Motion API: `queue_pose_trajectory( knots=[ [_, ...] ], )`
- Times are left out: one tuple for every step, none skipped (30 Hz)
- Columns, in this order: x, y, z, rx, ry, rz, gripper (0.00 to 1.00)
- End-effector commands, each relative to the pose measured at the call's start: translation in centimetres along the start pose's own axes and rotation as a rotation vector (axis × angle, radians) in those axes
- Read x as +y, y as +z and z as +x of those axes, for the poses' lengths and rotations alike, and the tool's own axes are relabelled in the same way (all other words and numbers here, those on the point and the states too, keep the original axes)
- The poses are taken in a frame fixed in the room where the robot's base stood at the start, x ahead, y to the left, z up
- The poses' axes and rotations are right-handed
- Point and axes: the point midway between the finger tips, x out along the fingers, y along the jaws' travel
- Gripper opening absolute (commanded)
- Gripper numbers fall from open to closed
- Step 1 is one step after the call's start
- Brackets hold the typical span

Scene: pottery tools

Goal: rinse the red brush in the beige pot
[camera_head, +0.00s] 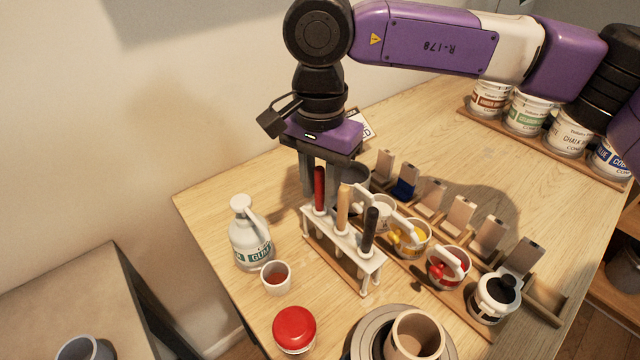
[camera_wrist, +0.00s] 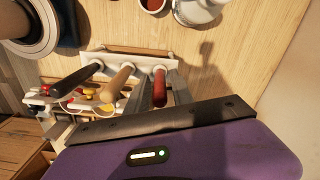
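The red brush (camera_head: 319,188) stands upright in a white rack (camera_head: 345,250), at the end nearest my arm, with its bristle end hidden. My gripper (camera_head: 320,190) points down over it, its two fingers on either side of the red handle. The fingers look apart, with the handle between them; the wrist view also shows the red handle (camera_wrist: 160,88) between the fingers. The beige pot (camera_head: 418,338) stands on a round grey wheel (camera_head: 365,341) at the bottom edge of the head view, partly cut off.
The rack also holds a tan-handled brush (camera_head: 343,208) and a black-handled brush (camera_head: 370,230). A white jug (camera_head: 249,238), a small cup (camera_head: 275,277) and a red-lidded jar (camera_head: 294,328) stand left. Mugs, including a red one (camera_head: 447,266), stand on a board right of the rack.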

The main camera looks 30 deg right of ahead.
Motion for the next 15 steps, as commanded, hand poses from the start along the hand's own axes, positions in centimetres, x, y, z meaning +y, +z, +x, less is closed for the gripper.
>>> queue_pose_trajectory(
  knots=[
    [0.0,0.0,0.0,0.0,0.0,0.0,0.4],
    [0.0,0.0,0.0,0.0,0.0,0.0,0.4],
    [0.0,0.0,0.0,0.0,-0.001,0.0,0.4],
    [0.0,0.0,0.0,0.0,-0.001,0.0,0.4],
    [0.0,0.0,0.0,0.0,-0.001,0.0,0.4],
    [0.0,0.0,-0.1,0.0,-0.001,0.0,0.4],
    [0.0,0.0,-0.1,0.0,-0.001,0.0,0.4],
    [0.0,0.0,-0.1,0.0,-0.001,0.0,0.4],
    [0.0,0.0,-0.1,0.0,-0.001,0.0,0.4],
    [0.0,0.0,-0.1,0.001,-0.001,0.0,0.4],
    [0.0,0.0,-0.2,0.001,-0.001,0.0,0.4],
    [0.0,0.0,-0.4,0.001,-0.002,0.0,0.4],
    [-0.1,0.0,-0.7,0.001,-0.002,0.0,0.4],
    [-0.1,0.0,-1.0,0.001,-0.002,0.0,0.4],
    [-0.1,-0.1,-1.5,0.002,-0.002,0.0,0.4]
  ],
)
